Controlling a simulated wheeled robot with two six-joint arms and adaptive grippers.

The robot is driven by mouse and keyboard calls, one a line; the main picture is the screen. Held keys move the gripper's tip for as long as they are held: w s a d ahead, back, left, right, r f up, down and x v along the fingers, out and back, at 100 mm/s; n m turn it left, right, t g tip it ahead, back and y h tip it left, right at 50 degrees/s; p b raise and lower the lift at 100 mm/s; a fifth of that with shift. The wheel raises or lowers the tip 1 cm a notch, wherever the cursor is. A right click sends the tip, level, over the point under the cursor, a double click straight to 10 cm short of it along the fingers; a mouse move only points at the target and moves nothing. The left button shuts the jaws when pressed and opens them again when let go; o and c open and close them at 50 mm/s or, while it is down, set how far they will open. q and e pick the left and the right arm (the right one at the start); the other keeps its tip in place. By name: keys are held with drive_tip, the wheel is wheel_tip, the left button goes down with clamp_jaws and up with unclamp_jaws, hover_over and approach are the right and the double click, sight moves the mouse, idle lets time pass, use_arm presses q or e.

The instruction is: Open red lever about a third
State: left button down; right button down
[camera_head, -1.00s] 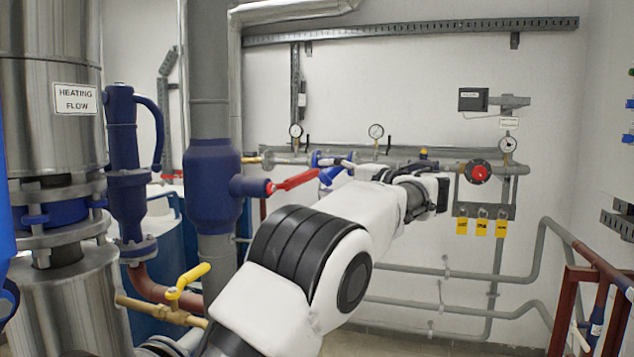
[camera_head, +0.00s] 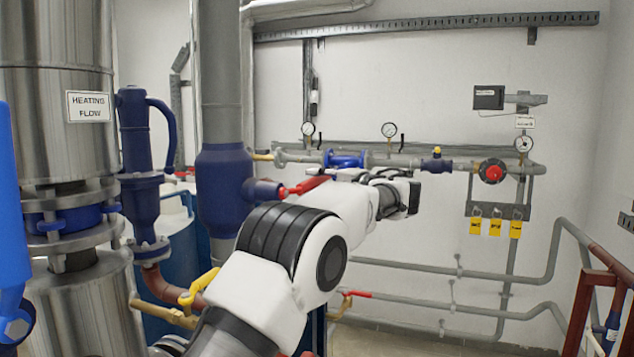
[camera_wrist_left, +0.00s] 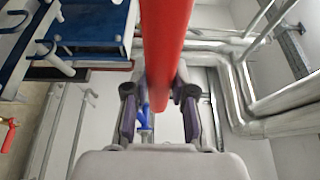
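The red lever (camera_head: 305,186) sticks out to the right from the blue valve (camera_head: 264,190) on the thick blue and grey vertical pipe. My left arm reaches across in front, and its white links hide the lever's far end and the left fingers in the head view. In the left wrist view the red lever (camera_wrist_left: 165,45) runs down from the top, close to the camera. My left gripper (camera_wrist_left: 159,90) is open, with one finger on each side of the lever and gaps visible. My right gripper is not in view.
A yellow-handled valve (camera_head: 199,287) is at lower left, beside steel pipework labelled Heating Flow (camera_head: 88,106). A second red handle (camera_head: 357,294) sits on a low pipe. Gauges and a round red knob (camera_head: 493,172) line the back wall pipe. Grey pipes run low at right.

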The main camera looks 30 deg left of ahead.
sight(314, 177)
use_arm(q)
drive_tip(key=shift+r+n+b, duration=0.25)
drive_tip(key=shift+n+b, duration=0.05)
drive_tip(key=shift+s+r+n+y+b, duration=0.15)
drive_tip(key=shift+r+n+y+b, duration=0.15)
drive_tip(key=shift+r+n+b, duration=0.35)
drive_tip(key=shift+s+r+n+y+b, duration=0.1)
drive_tip(key=shift+r+n+y+b, duration=0.2)
drive_tip(key=shift+r+n+b, duration=0.35)
drive_tip(key=shift+s+d+r+n+g+y+b, duration=0.15)
drive_tip(key=shift+s+r+n+b, duration=0.1)
drive_tip(key=shift+r+n, duration=0.3)
drive_tip(key=shift+s+r+n+g+y+b, duration=0.1)
drive_tip(key=shift+s+r+n+y+b, duration=0.15)
drive_tip(key=shift+r+n, duration=0.3)
drive_tip(key=shift+s+d+r+n+g+y+b, duration=0.15)
drive_tip(key=shift+r+n+b, duration=0.2)
drive_tip(key=shift+r, duration=0.35)
drive_tip(key=shift+a, duration=0.1)
drive_tip(key=c, duration=1.1)
unclamp_jaws()
drive_tip(key=shift+o, duration=0.8)
drive_tip(key=shift+s+a, duration=0.1)
